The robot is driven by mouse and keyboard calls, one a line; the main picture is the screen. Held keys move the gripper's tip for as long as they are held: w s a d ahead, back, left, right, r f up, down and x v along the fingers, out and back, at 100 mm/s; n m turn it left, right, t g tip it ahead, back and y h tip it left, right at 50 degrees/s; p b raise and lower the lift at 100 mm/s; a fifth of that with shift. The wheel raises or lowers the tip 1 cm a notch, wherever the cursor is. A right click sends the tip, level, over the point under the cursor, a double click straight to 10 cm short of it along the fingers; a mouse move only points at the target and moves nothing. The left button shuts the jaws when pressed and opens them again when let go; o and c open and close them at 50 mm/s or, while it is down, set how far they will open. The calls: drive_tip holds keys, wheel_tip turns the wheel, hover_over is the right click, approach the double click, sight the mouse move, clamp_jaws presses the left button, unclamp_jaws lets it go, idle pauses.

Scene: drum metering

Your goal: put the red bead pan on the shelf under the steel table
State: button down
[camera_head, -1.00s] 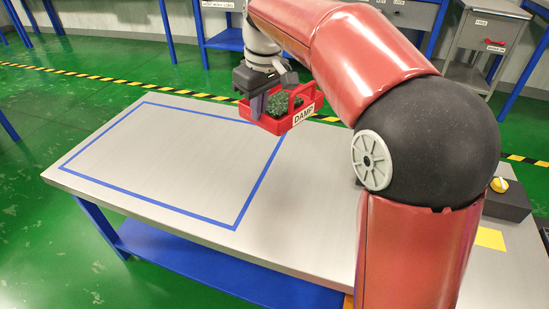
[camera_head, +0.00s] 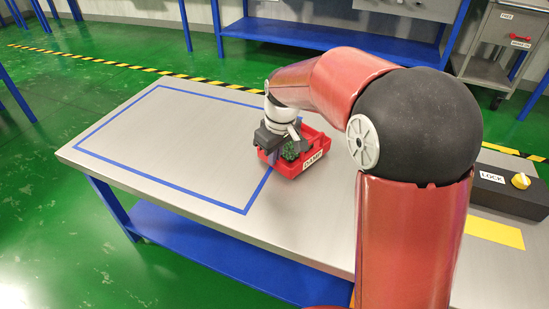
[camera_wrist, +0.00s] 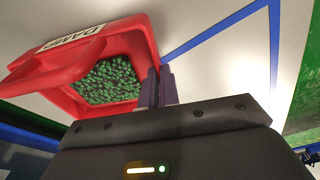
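The red bead pan (camera_head: 289,168) has a "DAMP" label and holds dark green beads. It is at the steel table's (camera_head: 310,222) top, by the right side of the blue outline; I cannot tell whether it touches the surface. My gripper (camera_head: 276,155) is at the pan's left side. In the wrist view the pan (camera_wrist: 130,38) is tilted in the picture, and my gripper's fingers (camera_wrist: 162,86) are close together on its right wall. The blue shelf (camera_head: 225,258) shows below the table's front edge, and its visible part is bare.
A black box (camera_head: 508,192) with a yellow knob and a "LOCK" label sits at the table's right, near a yellow patch (camera_head: 494,232). The outlined area (camera_head: 165,140) is empty. A blue bench (camera_head: 285,32) and a grey cart (camera_head: 497,45) stand behind on the floor.

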drive_tip(key=shift+f, duration=0.5)
drive_tip(key=c, duration=1.6)
unclamp_jaws()
drive_tip(key=shift+f, duration=0.1)
drive_tip(key=shift+c, duration=0.2)
